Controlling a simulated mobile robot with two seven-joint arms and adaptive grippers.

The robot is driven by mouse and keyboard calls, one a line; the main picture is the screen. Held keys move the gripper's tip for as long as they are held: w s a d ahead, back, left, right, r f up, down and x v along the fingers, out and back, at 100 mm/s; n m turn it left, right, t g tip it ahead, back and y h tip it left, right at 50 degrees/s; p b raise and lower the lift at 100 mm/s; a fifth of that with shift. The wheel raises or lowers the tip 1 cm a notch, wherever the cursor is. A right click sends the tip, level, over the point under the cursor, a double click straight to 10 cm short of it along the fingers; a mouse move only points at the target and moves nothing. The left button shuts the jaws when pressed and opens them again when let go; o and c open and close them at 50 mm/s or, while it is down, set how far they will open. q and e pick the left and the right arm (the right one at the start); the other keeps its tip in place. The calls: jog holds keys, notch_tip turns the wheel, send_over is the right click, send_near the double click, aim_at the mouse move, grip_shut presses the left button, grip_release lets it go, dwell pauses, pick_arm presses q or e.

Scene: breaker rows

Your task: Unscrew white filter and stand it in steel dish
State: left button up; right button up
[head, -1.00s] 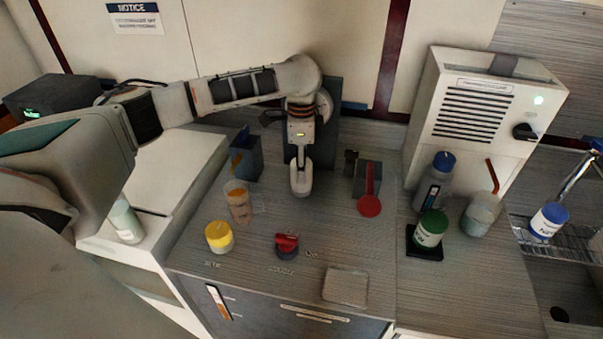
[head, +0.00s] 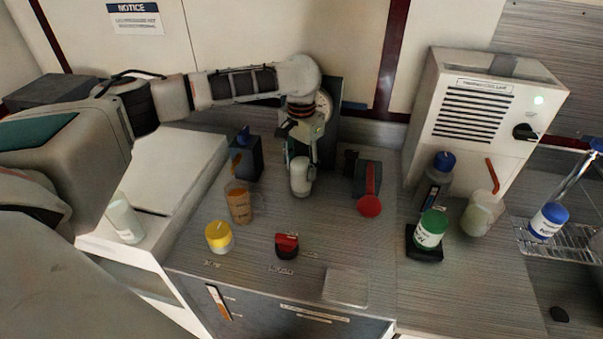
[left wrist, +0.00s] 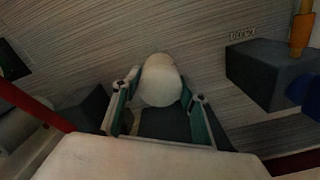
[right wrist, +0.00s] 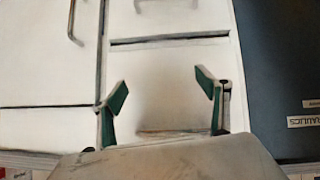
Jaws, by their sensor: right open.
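The white filter (head: 301,183) is a rounded white canister in front of the dark upright panel (head: 329,130) at the back of the bench. My left gripper (head: 300,165) is at its upper part. In the left wrist view the fingers lie along both sides of the filter (left wrist: 160,82) and look closed on it. Its threaded joint is hidden by the gripper. A flat square grey plate (head: 346,287), probably the steel dish, lies empty at the bench's front edge. My right gripper (right wrist: 161,82) is open and empty, facing white cabinet fronts; it is outside the head view.
Bottles and a white vented unit (head: 480,110) stand further right. Bench around the plate is clear.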

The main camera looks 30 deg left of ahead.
pick_arm(q)
jog(key=shift+o, duration=0.6)
jog(key=m, duration=1.3)
jog(key=shift+m, duration=0.4)
jog(key=m, duration=0.4)
jog(key=shift+m, duration=0.3)
jog(key=c, duration=1)
jog(key=n, duration=0.4)
jog(key=shift+c, duration=0.2)
